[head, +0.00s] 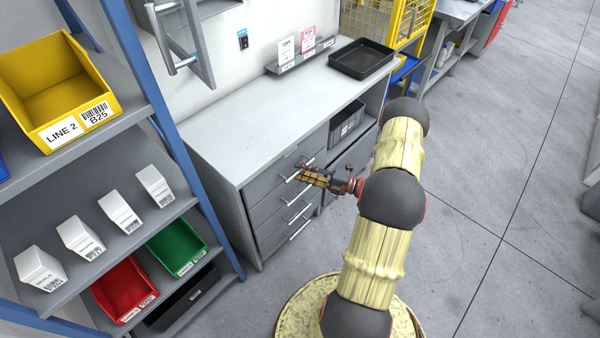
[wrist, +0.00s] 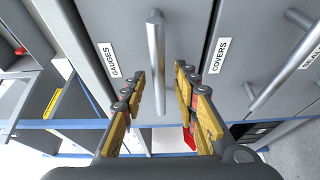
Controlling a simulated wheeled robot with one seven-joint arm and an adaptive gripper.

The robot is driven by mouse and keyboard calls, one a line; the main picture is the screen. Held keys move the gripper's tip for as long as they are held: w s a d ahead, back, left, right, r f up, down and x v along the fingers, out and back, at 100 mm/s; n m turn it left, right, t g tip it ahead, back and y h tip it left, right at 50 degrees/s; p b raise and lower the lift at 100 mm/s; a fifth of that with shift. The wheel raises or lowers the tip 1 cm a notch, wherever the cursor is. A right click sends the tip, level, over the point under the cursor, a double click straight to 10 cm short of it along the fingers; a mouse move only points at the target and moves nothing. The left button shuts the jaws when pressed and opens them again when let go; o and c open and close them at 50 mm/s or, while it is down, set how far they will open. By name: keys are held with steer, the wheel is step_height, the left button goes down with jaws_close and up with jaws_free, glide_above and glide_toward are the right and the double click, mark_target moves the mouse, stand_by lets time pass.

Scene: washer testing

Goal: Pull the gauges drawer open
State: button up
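The gauges drawer (head: 265,191) is the top one in the grey cabinet and looks shut, flush with the drawers below. Its "GAUGES" label (wrist: 108,60) and its silver bar handle (wrist: 156,50) show in the wrist view. My gripper (wrist: 160,82) is open, with one finger on each side of this handle in the picture. Gaps show between the fingers and the bar, so it is not gripped. How deep the fingers reach around it I cannot tell. In the head view my gripper (head: 312,177) is in front of the upper drawers and hides part of them.
The covers drawer (wrist: 235,85) with its own handle (wrist: 285,62) lies beside it in the wrist view. A black tray (head: 361,59) sits on the worktop (head: 245,125). A shelf with bins (head: 125,290) stands left. Open floor (head: 480,200) lies right.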

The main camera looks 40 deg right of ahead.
steer(key=shift+w+a, duration=0.3)
steer(key=shift+w, duration=0.2)
steer(key=c, duration=0.4)
steer(key=c, duration=0.3)
jaws_close()
